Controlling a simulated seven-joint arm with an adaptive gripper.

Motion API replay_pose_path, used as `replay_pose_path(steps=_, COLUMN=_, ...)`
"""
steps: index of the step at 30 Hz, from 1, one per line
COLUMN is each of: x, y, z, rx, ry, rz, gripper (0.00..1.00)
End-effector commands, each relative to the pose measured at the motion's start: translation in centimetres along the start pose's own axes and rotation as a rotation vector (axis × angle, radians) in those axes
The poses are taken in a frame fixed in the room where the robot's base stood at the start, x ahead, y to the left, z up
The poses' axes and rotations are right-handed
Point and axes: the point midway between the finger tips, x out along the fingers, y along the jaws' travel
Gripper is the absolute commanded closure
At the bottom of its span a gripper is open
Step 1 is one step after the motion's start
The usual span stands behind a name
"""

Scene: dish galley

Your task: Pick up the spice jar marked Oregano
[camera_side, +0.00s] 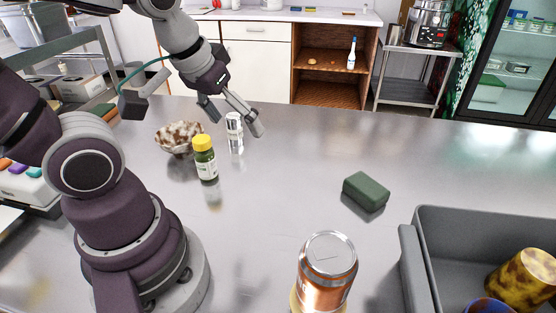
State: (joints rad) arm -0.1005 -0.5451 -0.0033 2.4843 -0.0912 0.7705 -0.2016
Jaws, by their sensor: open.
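Two small containers stand upright near each other on the steel counter. One is a green jar (206,165) with a yellow cap and a pale label; its lettering is too small to read. The other is a slim silver-white container (235,138), just behind and to the right of it; I cannot read any marking on it. My gripper (236,123) is open, with its fingers pointing down to the right. Its fingers overlap the top of the silver-white container in the picture; I cannot tell whether they touch it. The yellow-capped jar is apart from the fingers.
A brown-and-white speckled bowl (178,138) sits left of the jars. A dark green block (366,191) lies mid-counter. An orange can (327,272) stands in front. A grey bin (420,262) with patterned cups is at right. The counter's middle is mostly clear.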

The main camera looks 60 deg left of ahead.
Motion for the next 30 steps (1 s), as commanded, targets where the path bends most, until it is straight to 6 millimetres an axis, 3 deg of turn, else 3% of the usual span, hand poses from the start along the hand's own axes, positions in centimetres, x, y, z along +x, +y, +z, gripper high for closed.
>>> replay_pose_path(steps=3, x=3.8, y=-4.8, z=-0.4, rx=-0.412, ry=-0.045, rz=-0.187, gripper=0.24)
replay_pose_path(steps=6, x=5.8, y=-8.3, z=0.0, rx=-0.667, ry=-0.037, rz=-0.321, gripper=0.24)
replay_pose_path(steps=9, x=6.8, y=-10.4, z=0.6, rx=-0.805, ry=-0.021, rz=-0.399, gripper=0.24)
replay_pose_path(steps=30, x=15.2, y=-14.8, z=2.6, rx=-0.846, ry=-0.017, rz=-0.423, gripper=0.24)
